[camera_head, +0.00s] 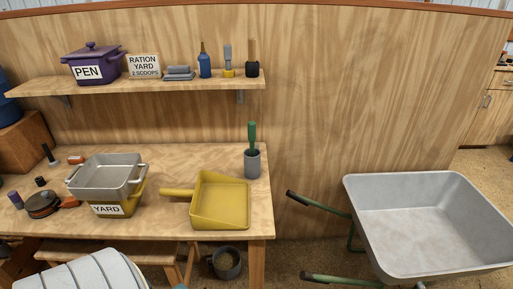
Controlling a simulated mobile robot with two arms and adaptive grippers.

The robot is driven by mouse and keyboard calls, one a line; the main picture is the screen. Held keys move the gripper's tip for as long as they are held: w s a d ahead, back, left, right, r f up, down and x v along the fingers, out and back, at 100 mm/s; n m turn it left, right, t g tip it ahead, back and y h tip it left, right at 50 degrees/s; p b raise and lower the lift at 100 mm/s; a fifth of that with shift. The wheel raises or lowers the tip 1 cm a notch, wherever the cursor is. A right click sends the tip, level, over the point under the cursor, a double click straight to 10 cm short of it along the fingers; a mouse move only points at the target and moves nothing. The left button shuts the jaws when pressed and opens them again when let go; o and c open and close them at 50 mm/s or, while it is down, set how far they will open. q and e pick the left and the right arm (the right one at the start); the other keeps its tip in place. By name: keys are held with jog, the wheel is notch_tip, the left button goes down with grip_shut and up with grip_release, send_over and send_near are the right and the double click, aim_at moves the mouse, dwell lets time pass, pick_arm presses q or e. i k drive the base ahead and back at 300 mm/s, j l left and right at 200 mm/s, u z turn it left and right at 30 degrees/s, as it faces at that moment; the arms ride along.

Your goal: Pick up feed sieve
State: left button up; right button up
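No mesh can be made out on anything, so I cannot tell for certain which thing is the feed sieve. A grey rectangular pan (105,177) with side handles sits on top of a yellow container labelled YARD (112,209), on the left of the workbench; it may be the sieve. A dark round item (42,204) with an orange part beside it lies to the left of the pan. A yellow scoop-shaped pan (220,204) with a handle pointing left lies to the right.
The wooden bench (190,160) also bears a grey cup (252,164) holding a green-handled tool. A shelf (130,88) above holds a purple PEN pot (92,66) and bottles. A wheelbarrow (430,215) stands right; a bucket (226,263) is below the bench.

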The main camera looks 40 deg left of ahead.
aim_at(104, 176)
jog(key=u, duration=2.5)
jog(key=z, duration=0.4)
jog(key=i+j+z, duration=0.1)
jog(key=j+z, duration=0.2)
jog(key=i+j+z, duration=0.1)
jog(key=j+z, duration=0.2)
jog(key=j, duration=0.15)
jog(key=j+z, duration=0.3)
jog(key=i+j, duration=0.05)
jog(key=j, duration=0.05)
